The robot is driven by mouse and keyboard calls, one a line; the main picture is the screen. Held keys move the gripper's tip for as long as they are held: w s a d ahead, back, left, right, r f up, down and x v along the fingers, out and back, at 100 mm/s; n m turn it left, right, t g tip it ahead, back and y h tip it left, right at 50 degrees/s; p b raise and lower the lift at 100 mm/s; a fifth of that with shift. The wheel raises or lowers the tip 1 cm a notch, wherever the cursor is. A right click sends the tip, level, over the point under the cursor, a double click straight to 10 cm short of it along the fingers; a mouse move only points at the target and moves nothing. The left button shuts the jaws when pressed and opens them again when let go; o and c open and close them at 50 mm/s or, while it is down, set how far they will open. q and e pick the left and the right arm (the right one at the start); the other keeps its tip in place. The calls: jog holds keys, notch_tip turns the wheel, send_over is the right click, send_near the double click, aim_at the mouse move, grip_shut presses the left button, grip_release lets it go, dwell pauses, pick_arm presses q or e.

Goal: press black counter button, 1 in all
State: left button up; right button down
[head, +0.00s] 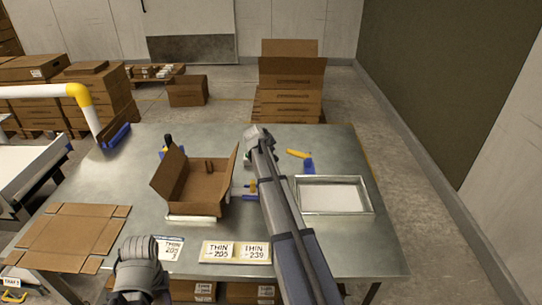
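I cannot clearly pick out the black counter button; it may be hidden behind my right arm or gripper. A small black-topped upright object (168,141) stands at the back left of the steel table (325,140), but I cannot tell what it is. My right gripper (257,133) is at the far end of my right arm, over the table's back middle, right of the open carton. Its fingers are too small to read. My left arm's grey end (140,268) is at the table's front edge, near a label card; its fingertips cannot be made out.
An open cardboard box (196,183) stands on the table, with a flat carton blank (72,232) at left. A shallow metal tray (333,210) is at right, and a yellow-and-blue tool (303,158) lies behind it. Label cards (235,251) lie along the front edge. A conveyor (25,165) adjoins at left.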

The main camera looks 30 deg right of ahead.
jog(key=shift+f+b, duration=0.4)
jog(key=shift+b, duration=0.05)
jog(key=shift+f+b, duration=0.4)
dwell(0.7)
jog(key=shift+r, duration=0.15)
dwell(0.3)
jog(key=shift+r+p, duration=0.7)
jog(key=shift+p, duration=0.15)
notch_tip(320, 180, up, 5)
jog(key=p, duration=0.5)
